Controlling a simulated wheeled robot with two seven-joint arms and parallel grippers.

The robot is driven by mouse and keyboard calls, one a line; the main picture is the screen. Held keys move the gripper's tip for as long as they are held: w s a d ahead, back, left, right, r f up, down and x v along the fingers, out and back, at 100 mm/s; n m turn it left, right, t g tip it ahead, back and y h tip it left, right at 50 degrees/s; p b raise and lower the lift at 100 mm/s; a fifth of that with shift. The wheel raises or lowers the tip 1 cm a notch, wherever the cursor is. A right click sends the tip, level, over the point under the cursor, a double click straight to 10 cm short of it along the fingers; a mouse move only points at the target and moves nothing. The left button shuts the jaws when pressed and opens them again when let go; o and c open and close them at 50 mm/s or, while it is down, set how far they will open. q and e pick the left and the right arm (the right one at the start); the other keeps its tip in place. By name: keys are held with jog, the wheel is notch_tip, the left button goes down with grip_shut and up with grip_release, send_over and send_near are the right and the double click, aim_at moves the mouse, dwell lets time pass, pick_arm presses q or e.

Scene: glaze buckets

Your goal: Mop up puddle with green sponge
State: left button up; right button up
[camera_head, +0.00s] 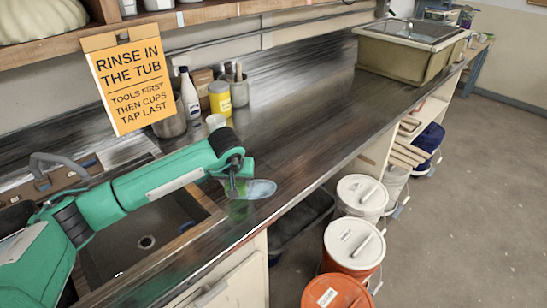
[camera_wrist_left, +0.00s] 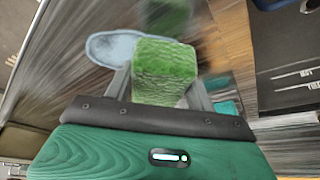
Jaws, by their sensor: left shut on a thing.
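The green sponge (camera_wrist_left: 166,68) is held between the two fingers of my left gripper (camera_wrist_left: 160,88) in the left wrist view. A pale bluish puddle (camera_wrist_left: 110,47) lies on the dark counter beside the sponge. In the head view my left gripper (camera_head: 234,187) points down at the counter, at the left end of the puddle (camera_head: 262,189). The sponge is small and mostly hidden there. I cannot tell whether it touches the surface. A green patch beyond the sponge in the wrist view looks like its reflection. My right gripper is not in view.
The sink (camera_head: 148,235) lies left of the puddle. A yellow can (camera_head: 219,98), a white bottle (camera_head: 190,95) and a white cup (camera_head: 215,122) stand behind. An orange sign (camera_head: 129,77) hangs above. Lidded buckets (camera_head: 353,243) stand on the floor.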

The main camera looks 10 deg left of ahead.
pick_arm(q)
notch_tip(320, 180, up, 2)
jog(key=shift+r, duration=0.1)
notch_tip(320, 180, up, 2)
jog(key=shift+p, duration=0.65)
jog(key=shift+r, duration=0.25)
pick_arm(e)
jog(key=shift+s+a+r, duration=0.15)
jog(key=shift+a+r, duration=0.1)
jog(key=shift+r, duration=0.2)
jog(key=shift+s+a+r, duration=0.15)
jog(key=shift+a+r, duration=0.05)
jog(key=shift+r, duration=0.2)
pick_arm(q)
jog(key=s+d+r+m, duration=0.1)
jog(key=s+d, duration=0.1)
jog(key=s, duration=0.6)
jog(key=s+d+r+m+h, duration=0.1)
jog(key=s+d, duration=0.1)
jog(key=s, duration=0.6)
jog(key=shift+s+r+m, duration=0.3)
jog(key=shift+s, duration=0.05)
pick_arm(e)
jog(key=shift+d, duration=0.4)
